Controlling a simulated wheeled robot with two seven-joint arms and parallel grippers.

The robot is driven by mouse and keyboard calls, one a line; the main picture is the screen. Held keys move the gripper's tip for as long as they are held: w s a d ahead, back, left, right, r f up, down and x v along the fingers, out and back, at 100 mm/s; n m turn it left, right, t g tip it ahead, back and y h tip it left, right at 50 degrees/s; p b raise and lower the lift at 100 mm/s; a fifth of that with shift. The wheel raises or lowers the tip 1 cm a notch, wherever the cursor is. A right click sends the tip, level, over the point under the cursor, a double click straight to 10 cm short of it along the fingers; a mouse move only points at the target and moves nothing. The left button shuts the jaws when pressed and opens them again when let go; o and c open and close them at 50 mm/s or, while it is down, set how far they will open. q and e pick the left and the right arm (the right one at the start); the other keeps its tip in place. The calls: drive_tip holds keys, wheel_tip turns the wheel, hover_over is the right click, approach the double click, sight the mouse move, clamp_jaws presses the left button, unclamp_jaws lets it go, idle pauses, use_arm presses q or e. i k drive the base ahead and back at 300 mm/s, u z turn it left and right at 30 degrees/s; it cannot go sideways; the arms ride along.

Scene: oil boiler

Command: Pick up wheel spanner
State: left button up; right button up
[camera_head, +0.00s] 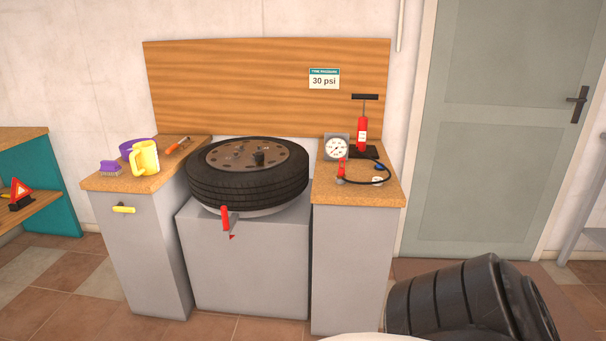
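I cannot make out for certain which thing is the wheel spanner. A small tool with an orange handle (178,146) lies at the back of the left worktop; it is too small to identify. A red-handled part (226,219) hangs at the front of the middle block, just below the tyre. The black tyre (248,190) lies flat on the middle block, with a brown wheel disc (238,157) facing up and a dark knob (258,159) on it. Neither of my grippers is in view.
The left worktop (107,183) holds a yellow mug (145,158), a purple bowl (128,150) and a purple brush (110,168). The right worktop (335,194) holds a gauge (336,147), a red pump (361,132) and a black hose (365,181). A closed door (478,150) stands right.

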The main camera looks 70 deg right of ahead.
sight(176, 145)
drive_tip(key=z, duration=1.8)
drive_tip(key=i, duration=1.55)
drive_tip(key=z, duration=0.15)
